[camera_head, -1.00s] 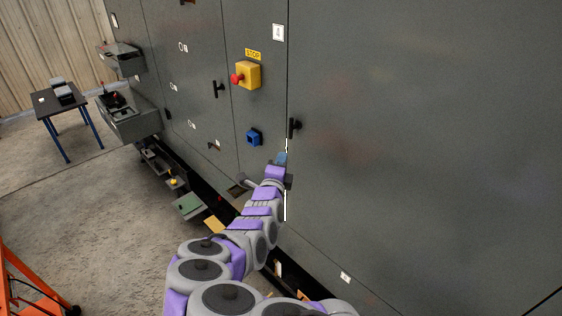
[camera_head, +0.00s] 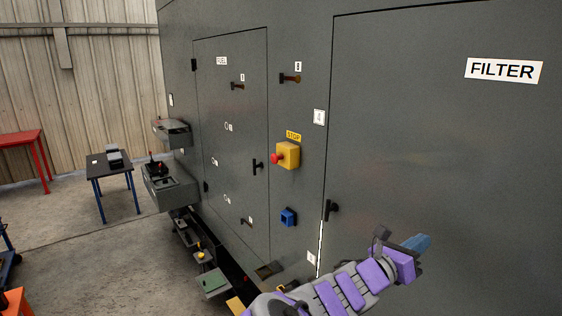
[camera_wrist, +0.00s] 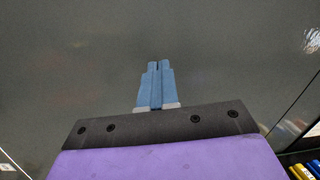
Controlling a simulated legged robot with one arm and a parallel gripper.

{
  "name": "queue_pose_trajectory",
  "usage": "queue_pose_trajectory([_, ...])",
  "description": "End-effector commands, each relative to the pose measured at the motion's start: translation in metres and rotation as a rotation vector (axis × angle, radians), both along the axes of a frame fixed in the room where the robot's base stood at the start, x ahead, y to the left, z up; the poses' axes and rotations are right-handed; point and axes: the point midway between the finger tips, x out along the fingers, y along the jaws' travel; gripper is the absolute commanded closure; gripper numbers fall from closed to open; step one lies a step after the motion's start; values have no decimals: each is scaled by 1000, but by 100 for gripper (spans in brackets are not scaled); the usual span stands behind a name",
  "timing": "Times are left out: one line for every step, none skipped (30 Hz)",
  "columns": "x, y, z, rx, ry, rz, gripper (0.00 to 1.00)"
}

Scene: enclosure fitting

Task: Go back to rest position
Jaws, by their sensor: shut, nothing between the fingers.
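My gripper (camera_head: 418,243) is at the lower right of the head view, in front of the grey FILTER door (camera_head: 440,150). In the wrist view its blue fingers (camera_wrist: 156,85) are together with nothing between them. Behind them is a plain grey panel surface (camera_wrist: 70,60). I cannot tell the exact distance between the fingertips and the panel. My purple and grey arm reaches up from the bottom of the head view.
The enclosure wall carries a yellow box with a red STOP button (camera_head: 287,155), a blue socket (camera_head: 288,217) and a black door handle (camera_head: 331,209). A dark table (camera_head: 108,160) and a red table (camera_head: 20,139) stand at left. Open floor (camera_head: 110,250) lies between.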

Motion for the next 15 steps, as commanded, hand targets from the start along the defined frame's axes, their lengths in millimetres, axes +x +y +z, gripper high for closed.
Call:
queue_pose_trajectory([-29, -21, -4, 105, -117, -79, 100])
queue_pose_trajectory([-46, -31, -8, 170, -185, -127, 100])
queue_pose_trajectory([-70, -43, -14, 254, -279, -192, 100])
queue_pose_trajectory([-88, -50, -21, 317, -348, -244, 100])
queue_pose_trajectory([-106, -56, -30, 377, -416, -299, 100])
queue_pose_trajectory([-130, -62, -42, 457, -507, -374, 100])
queue_pose_trajectory([-148, -65, -53, 518, -574, -430, 100])
queue_pose_trajectory([-164, -66, -65, 578, -637, -489, 100])
queue_pose_trajectory([-186, -64, -82, 656, -719, -571, 100])
queue_pose_trajectory([-202, -61, -95, 711, -782, -633, 100])
queue_pose_trajectory([-217, -56, -108, 768, -839, -700, 100])
queue_pose_trajectory([-236, -47, -127, 841, -913, -788, 100])
queue_pose_trajectory([-248, -38, -140, 894, -965, -855, 100])
queue_pose_trajectory([-260, -28, -153, 947, -1012, -925, 100])
queue_pose_trajectory([-276, -12, -170, 1010, -1069, -1023, 100])
